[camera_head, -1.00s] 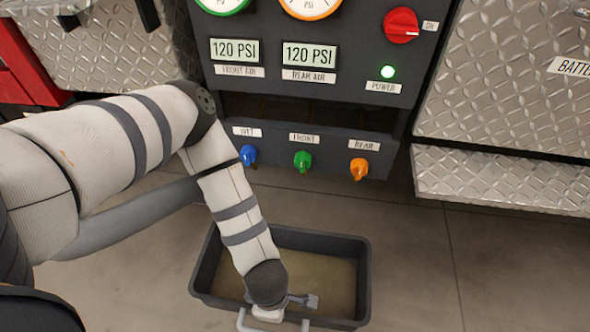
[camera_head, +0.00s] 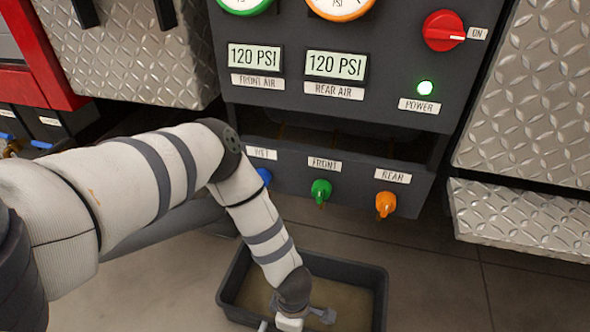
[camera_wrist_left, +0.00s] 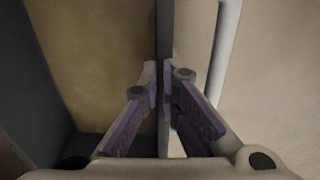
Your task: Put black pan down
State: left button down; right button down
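The black pan (camera_head: 380,290) is a rectangular tub with brownish contents or bottom. It lies low in front of the pump panel, cut off by the lower picture edge in the head view. I cannot tell whether it touches the floor. My left gripper (camera_head: 292,322) reaches down to its near side. In the left wrist view my left gripper's fingers (camera_wrist_left: 163,85) are closed on both sides of the pan's thin dark wall (camera_wrist_left: 165,30). A pale bar, perhaps a handle (camera_wrist_left: 223,50), runs beside that wall. My right gripper is not in view.
The pump panel (camera_head: 350,115) stands behind the pan, with blue (camera_head: 264,176), green (camera_head: 321,191) and orange (camera_head: 386,204) knobs low on it. A diamond-plate step (camera_head: 520,220) juts out at the right. The concrete floor (camera_head: 440,290) right of the pan is clear.

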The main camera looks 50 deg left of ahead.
pick_arm(q)
jog(key=c, duration=2.2)
grip_release()
jog(key=shift+f, duration=0.15)
jog(key=o, duration=0.4)
